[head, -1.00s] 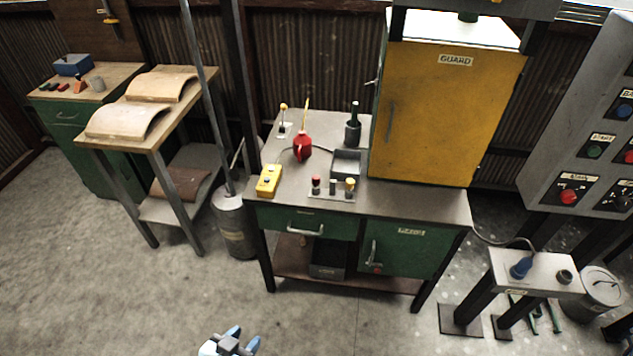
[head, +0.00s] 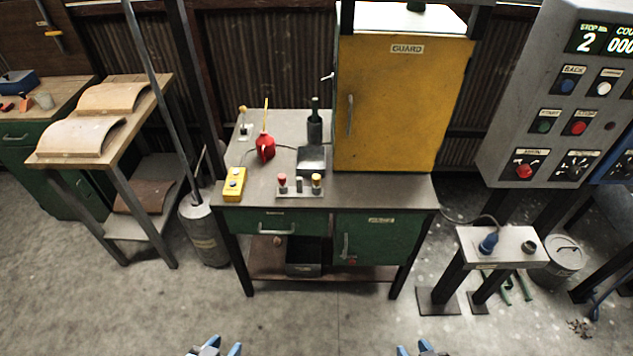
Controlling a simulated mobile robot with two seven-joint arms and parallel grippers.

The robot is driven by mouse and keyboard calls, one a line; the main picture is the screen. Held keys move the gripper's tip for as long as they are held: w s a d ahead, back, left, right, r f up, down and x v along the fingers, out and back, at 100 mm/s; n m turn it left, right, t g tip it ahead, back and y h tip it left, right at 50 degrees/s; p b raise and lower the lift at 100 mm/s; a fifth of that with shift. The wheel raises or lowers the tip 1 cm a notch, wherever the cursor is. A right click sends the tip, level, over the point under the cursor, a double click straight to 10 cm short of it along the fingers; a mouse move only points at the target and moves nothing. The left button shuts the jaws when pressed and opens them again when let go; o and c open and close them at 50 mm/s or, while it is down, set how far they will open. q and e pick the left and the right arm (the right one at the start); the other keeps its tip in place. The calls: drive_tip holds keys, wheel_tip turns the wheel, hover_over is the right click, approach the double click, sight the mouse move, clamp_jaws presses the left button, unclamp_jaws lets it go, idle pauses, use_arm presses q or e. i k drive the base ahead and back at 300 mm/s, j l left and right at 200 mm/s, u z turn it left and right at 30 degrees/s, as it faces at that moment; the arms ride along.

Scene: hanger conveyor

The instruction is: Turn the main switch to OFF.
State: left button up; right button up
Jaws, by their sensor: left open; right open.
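The grey control panel (head: 545,110) stands at the right. A black rotary switch (head: 576,164) sits at its lower right; it looks like the main switch, but its label and pointer position are too small to read. A red mushroom button (head: 524,171) is to the left of it. My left gripper (head: 221,348) is open and empty at the bottom edge, left of centre. My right gripper (head: 413,350) is open and empty at the bottom edge, right of centre. Both are far from the panel and partly cut off by the frame.
A green workbench (head: 340,197) with a yellow guard cabinet (head: 395,110) stands in the middle. The floor in front is clear.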

sight(524, 171)
drive_tip(key=z, duration=1.25)
